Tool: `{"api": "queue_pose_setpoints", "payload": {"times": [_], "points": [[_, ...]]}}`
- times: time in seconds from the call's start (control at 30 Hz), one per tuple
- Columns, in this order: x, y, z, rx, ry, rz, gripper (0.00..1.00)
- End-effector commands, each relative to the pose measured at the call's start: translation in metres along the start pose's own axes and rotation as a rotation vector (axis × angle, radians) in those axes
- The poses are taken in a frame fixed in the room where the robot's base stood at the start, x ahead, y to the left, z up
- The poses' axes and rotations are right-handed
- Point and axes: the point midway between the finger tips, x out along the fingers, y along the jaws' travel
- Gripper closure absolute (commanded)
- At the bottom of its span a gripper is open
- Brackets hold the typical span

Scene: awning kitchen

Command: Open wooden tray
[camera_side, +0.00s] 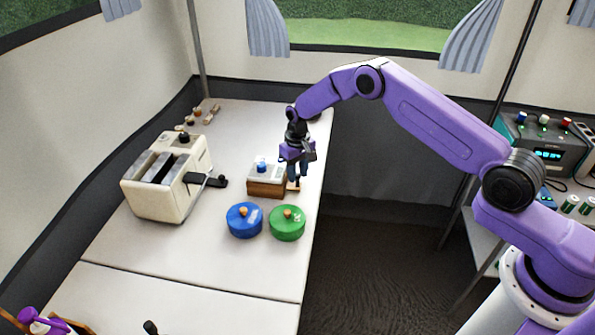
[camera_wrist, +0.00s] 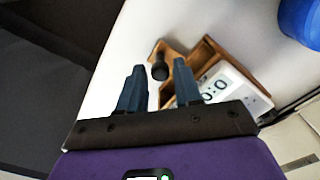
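The wooden tray is part of a small wooden box (camera_side: 266,188) near the table's right edge. In the wrist view, a wooden front piece (camera_wrist: 172,51) with a round black knob (camera_wrist: 160,71) stands out from the box; how far it is pulled out is unclear. A bit of wood (camera_side: 293,186) also shows to the right of the box in the side view, partly hidden by my fingers. My gripper (camera_side: 297,182) points down beside the box. In the wrist view my gripper (camera_wrist: 159,67) is open, with the knob between its fingertips and visible gaps on both sides.
A white device with a display (camera_wrist: 212,88) sits on the box. Blue (camera_side: 244,220) and green (camera_side: 287,222) round containers stand in front of it. A cream toaster (camera_side: 168,178) stands to the left. The table's right edge is close to my gripper.

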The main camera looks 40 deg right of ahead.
Motion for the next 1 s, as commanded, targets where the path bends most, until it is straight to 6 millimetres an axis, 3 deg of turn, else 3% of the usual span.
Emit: {"api": "queue_pose_setpoints", "payload": {"times": [0.23, 0.27, 0.33, 0.37, 0.67, 1.0], "points": [[0.001, 0.0, 0.0, 0.0, 0.001, 0.0, 0.66], [0.001, 0.0, 0.0, 0.0, 0.001, 0.0, 0.73], [0.001, 0.0, 0.0, 0.0, 0.001, 0.0, 0.96], [0.001, 0.0, 0.0, 0.0, 0.0, 0.0, 1.0], [0.0, 0.006, 0.005, 0.001, -0.001, 0.0, 1.0], [0.0, 0.038, 0.036, 0.002, -0.001, 0.001, 1.0]]}}
